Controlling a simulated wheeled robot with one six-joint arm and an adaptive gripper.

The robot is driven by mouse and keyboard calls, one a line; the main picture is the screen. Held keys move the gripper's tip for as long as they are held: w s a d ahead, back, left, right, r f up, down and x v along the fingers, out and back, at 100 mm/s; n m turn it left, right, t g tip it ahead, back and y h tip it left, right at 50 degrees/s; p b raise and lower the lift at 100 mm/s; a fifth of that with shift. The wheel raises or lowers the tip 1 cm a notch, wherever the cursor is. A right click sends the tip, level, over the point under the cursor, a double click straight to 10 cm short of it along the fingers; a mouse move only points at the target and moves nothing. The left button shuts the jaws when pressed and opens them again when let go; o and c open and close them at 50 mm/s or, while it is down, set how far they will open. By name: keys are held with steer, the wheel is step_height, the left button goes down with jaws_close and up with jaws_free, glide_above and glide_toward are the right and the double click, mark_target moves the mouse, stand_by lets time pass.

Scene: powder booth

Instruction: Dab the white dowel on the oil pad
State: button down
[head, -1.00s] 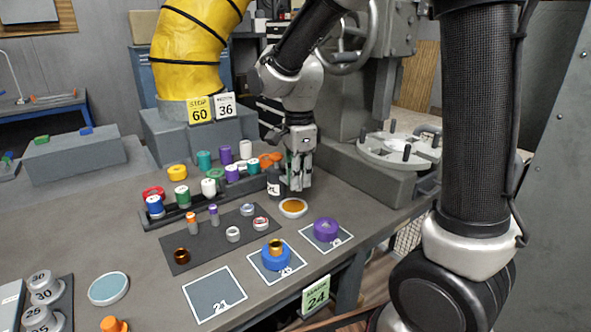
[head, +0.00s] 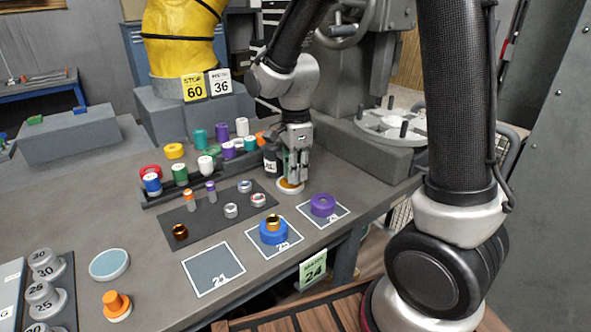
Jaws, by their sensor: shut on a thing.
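The oil pad (head: 289,188), a round white dish with an amber centre, lies on the bench beside the dark mat. My gripper (head: 292,178) points down right over it, its fingertips covering part of the pad. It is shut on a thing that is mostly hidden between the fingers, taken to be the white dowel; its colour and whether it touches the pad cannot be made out. Another white-topped piece (head: 242,127) stands in the rack at the back.
A dark bottle (head: 270,162) stands just left of my gripper. The rack (head: 160,200) holds several coloured pieces. The dark mat (head: 210,228) carries rings and small pegs. A purple ring (head: 323,205) and a blue ring (head: 273,232) sit on marked squares; the left square (head: 213,271) is empty.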

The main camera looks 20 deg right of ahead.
steer(key=shift+f, duration=0.6)
stand_by(0.9)
steer(key=shift+r, duration=3.55)
